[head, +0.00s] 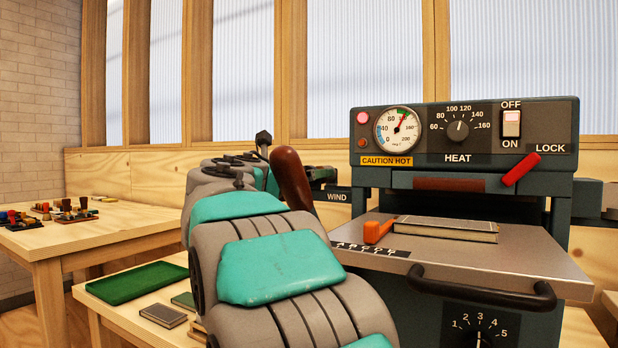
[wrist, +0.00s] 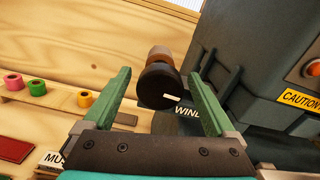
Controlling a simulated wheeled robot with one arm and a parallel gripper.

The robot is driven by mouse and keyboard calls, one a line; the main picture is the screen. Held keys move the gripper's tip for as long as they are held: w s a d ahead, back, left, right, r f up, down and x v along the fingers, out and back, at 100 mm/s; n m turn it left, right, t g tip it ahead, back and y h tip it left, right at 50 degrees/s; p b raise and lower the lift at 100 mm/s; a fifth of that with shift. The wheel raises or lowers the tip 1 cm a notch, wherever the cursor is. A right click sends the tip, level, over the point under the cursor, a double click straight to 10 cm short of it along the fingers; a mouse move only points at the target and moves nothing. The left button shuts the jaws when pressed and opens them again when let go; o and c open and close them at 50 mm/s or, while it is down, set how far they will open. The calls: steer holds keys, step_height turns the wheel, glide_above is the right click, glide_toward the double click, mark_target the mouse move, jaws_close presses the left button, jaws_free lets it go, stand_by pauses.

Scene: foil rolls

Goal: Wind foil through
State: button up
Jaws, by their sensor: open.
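The foil press (head: 455,180) stands at right in the head view, its switch (head: 511,124) marked OFF above and ON below, its gauge (head: 398,129) needle in the green band. A dark round knob with a white mark (wrist: 160,86) and a brown part behind it is beside the WIND label (wrist: 187,111) in the wrist view. My gripper (wrist: 165,92) is open, its green fingers on either side of the knob; contact cannot be told. A brown handle (head: 291,179) rises behind my arm in the head view. A book (head: 445,229) lies on the press plate (head: 480,252).
Pink (wrist: 12,82), green (wrist: 37,87) and yellow (wrist: 85,99) rolls sit on a wooden ledge. An orange piece (head: 377,232) touches or nearly touches the book. A red LOCK lever (head: 521,170) and black plate handle (head: 480,290) stick out. A green tray (head: 137,282) is at lower left.

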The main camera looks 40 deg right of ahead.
steer(key=c, duration=1.3)
steer(key=shift+c, duration=0.2)
